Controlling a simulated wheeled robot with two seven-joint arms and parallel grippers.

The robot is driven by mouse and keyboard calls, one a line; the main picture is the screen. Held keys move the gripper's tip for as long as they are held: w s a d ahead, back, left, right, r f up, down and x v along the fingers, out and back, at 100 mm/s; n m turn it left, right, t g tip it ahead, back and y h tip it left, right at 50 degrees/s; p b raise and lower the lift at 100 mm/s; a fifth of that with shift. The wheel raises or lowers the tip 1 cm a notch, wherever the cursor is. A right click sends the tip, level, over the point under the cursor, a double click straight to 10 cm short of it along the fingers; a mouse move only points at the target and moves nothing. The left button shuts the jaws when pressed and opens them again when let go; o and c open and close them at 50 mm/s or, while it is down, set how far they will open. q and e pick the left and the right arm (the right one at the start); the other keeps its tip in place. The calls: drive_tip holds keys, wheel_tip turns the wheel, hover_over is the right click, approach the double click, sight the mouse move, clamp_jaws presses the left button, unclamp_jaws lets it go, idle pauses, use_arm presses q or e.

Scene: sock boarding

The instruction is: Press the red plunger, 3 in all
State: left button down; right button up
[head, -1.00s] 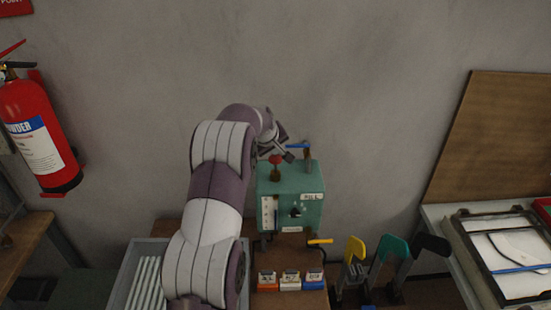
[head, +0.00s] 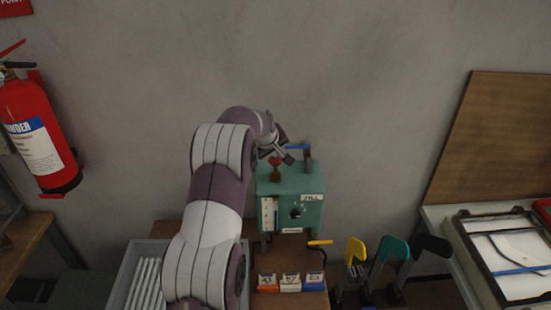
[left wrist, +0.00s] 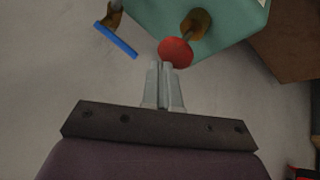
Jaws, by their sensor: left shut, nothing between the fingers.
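The red plunger (head: 275,161) is a round red knob on a brass stem, on top of a teal box (head: 290,182). The box stands on a brown bench against the wall. My left gripper (head: 288,156) is above the box top, close beside the red knob. In the left wrist view, the closed fingertips (left wrist: 160,66) point at the red knob (left wrist: 175,52) and appear to be right at its edge. I cannot tell whether they touch it. The fingers hold nothing. My right gripper is in neither view.
A yellow handle (head: 320,242) sticks out at the box's lower right. A grey tray (head: 120,284) is at left.

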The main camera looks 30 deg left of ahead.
sight(274, 159)
use_arm(q)
drive_tip(key=shift+f+b, duration=0.9)
drive_tip(key=shift+f, duration=0.4)
idle(0.7)
drive_tip(key=shift+r, duration=0.1)
drive_tip(key=shift+r+p, duration=1.6)
drive_tip(key=shift+r, duration=0.4)
drive_tip(key=shift+r, duration=0.1)
wheel_tip(274, 159, up, 5)
drive_tip(key=p, duration=0.3)
drive_tip(key=shift+p, duration=0.4)
